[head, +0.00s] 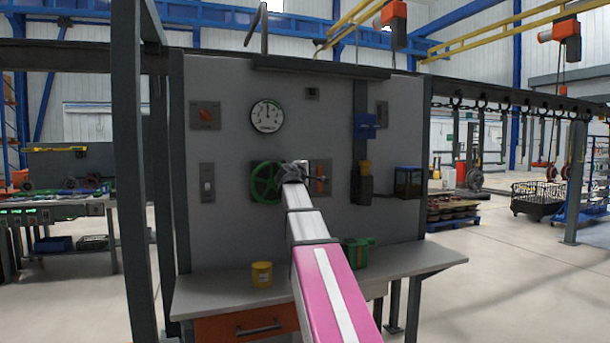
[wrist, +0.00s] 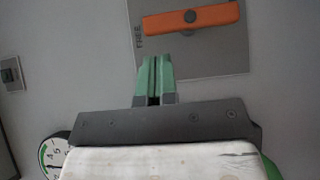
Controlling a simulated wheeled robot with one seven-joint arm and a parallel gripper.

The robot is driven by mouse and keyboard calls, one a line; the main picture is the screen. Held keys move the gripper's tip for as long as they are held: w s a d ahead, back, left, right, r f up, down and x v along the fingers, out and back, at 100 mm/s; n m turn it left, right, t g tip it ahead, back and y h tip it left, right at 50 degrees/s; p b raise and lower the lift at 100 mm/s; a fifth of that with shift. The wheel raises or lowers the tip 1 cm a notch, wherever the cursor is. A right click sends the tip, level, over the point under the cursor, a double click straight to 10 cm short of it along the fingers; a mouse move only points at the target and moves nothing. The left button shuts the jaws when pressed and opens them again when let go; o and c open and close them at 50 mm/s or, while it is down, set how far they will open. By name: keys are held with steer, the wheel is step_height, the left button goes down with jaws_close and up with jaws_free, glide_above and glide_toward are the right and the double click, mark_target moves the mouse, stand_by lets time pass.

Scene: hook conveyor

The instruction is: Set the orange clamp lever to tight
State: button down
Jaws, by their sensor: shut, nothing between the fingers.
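The orange clamp lever (wrist: 215,17) lies across the top of the wrist view on a grey plate (wrist: 215,60), with a dark round pivot at its middle. The word FREE stands on the plate by its left end there. In the head view the lever (head: 320,180) is a small upright orange bar on the wall panel, just right of my arm's end and partly hidden. My gripper (wrist: 154,62) has green fingers, shut and empty. In the wrist view its tips appear just below the lever's left end. I cannot tell how far they are from the panel.
A green handwheel (head: 265,183) is left of my arm's end, with a round gauge (head: 267,115) above. A yellow pot (head: 262,274) and a green container (head: 357,252) stand on the bench (head: 420,262) below. A blue device (head: 366,125) is at the right.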

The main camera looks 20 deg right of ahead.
mark_target(319, 168)
steer(key=x, duration=0.4)
steer(key=shift+d+r+m+g+y, duration=0.3)
steer(key=shift+m+g+y, duration=0.15)
steer(key=shift+m, duration=0.25)
stand_by(0.5)
steer(key=shift+d+r+m+g+y, duration=0.35)
steer(key=shift+d+m+g+y, duration=0.25)
steer(key=shift+m+y, duration=0.15)
steer(key=d+m+y, duration=0.1)
steer(key=y, duration=0.1)
steer(key=d+m+g+y, duration=0.1)
steer(key=d+m+y, duration=0.1)
steer(key=y, duration=0.1)
steer(key=d+m+g+y, duration=0.1)
steer(key=y, duration=0.1)
steer(key=shift+w+d+f+m, duration=0.15)
steer(key=shift+d+f+m, duration=0.05)
steer(key=shift+m, duration=0.15)
steer(key=shift+d+f+m+y, duration=0.15)
steer(key=shift+d+m+y, duration=0.1)
steer(key=shift+y, duration=0.35)
steer(key=shift+d+f+m+y, duration=0.2)
steer(key=shift+m+y, duration=0.05)
steer(key=shift+y, duration=0.35)
steer(key=shift+f, duration=0.15)
steer(key=shift+d+f, duration=0.1)
steer(key=shift+d, duration=0.1)
